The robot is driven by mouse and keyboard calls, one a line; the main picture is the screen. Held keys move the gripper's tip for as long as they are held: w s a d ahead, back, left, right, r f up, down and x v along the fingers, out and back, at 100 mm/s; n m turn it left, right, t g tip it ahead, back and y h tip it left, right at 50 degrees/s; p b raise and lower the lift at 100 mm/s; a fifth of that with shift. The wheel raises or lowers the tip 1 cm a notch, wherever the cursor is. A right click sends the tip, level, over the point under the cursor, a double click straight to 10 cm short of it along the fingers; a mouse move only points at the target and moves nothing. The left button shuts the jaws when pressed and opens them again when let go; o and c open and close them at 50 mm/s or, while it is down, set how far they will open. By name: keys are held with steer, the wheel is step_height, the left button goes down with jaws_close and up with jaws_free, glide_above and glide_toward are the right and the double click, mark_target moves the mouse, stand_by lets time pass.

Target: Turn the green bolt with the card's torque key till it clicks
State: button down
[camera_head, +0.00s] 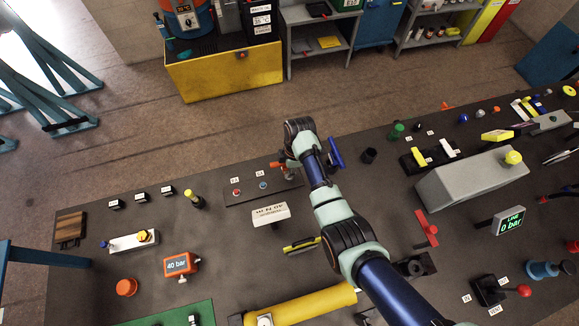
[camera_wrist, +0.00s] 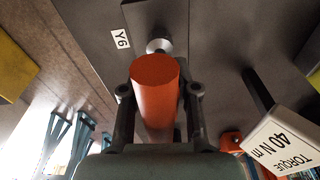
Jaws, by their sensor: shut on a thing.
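My gripper (camera_wrist: 159,94) is shut on an orange cylindrical handle (camera_wrist: 157,88), with one finger on each side. A round silver piece (camera_wrist: 159,45) shows just beyond the handle, over a dark plate; I cannot tell whether they touch. The torque card (camera_head: 270,213) reads 40 N m and also shows in the wrist view (camera_wrist: 283,143). A green knob-like piece (camera_head: 397,131) stands further right; I cannot tell if it is the green bolt.
A dark plate with a red piece (camera_head: 236,192) and a blue piece (camera_head: 263,185) lies left of my arm. A label reading Y6 (camera_wrist: 120,39) is near the handle. A grey box (camera_head: 470,183) stands at right. A yellow cylinder (camera_head: 300,305) lies in front.

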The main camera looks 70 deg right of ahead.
steer(key=shift+r+m+h+p, duration=0.1)
steer(key=shift+m+h+p, duration=0.3)
steer(key=shift+m+p, duration=1.7)
stand_by(0.5)
steer(key=shift+m+b, duration=0.65)
steer(key=shift+m, duration=0.75)
steer(key=shift+m+p, duration=0.3)
steer(key=shift+p, duration=0.05)
steer(key=shift+m+p, duration=0.3)
steer(key=shift+m, duration=0.7)
steer(key=shift+m+h, duration=0.3)
steer(key=shift+m, duration=0.3)
step_height(320, 180, up, 6)
steer(key=p, duration=0.6)
